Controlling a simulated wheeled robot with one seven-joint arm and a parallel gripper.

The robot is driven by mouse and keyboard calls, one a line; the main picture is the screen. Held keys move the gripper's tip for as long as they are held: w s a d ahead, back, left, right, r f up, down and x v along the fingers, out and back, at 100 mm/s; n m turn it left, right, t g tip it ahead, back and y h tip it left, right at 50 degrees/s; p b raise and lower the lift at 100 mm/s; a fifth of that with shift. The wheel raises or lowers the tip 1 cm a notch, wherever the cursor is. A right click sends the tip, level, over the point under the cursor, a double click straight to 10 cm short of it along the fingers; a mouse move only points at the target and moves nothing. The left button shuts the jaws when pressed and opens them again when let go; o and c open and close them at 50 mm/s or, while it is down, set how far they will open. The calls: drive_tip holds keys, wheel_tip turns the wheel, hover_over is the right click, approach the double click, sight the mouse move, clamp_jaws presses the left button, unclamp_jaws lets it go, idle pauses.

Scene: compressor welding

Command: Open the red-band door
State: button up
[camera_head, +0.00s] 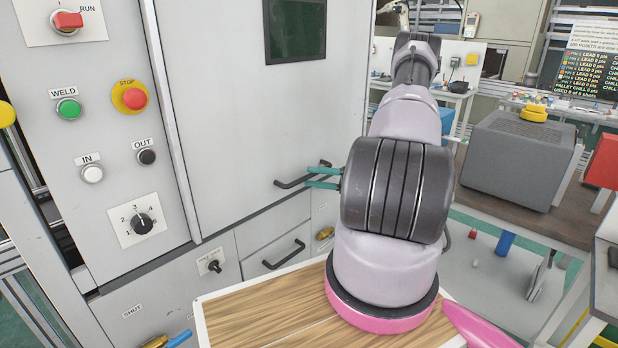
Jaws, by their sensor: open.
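A large grey cabinet door (240,120) with a dark window (295,30) fills the upper middle of the view. A dark bar handle (289,182) is at its lower right. No red band shows on the visible part of this door, and my arm hides what lies to its right. My gripper (307,177) has two teal fingers, open and pointing left at the right part of this handle. The fingertips overlap the handle in the picture; I cannot tell whether they touch it. The door looks shut.
A control panel with a green WELD button (68,109) and a red STOP button (134,98) is at left. Below the door, a lower panel has another handle (284,255). A wooden top (262,318) lies under my arm. A grey box (520,158) sits on a bench at right.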

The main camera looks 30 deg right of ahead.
drive_tip(key=shift+x, duration=1.05)
drive_tip(key=shift+c, duration=0.3)
clamp_jaws()
drive_tip(key=shift+s, duration=0.1)
idle(0.3)
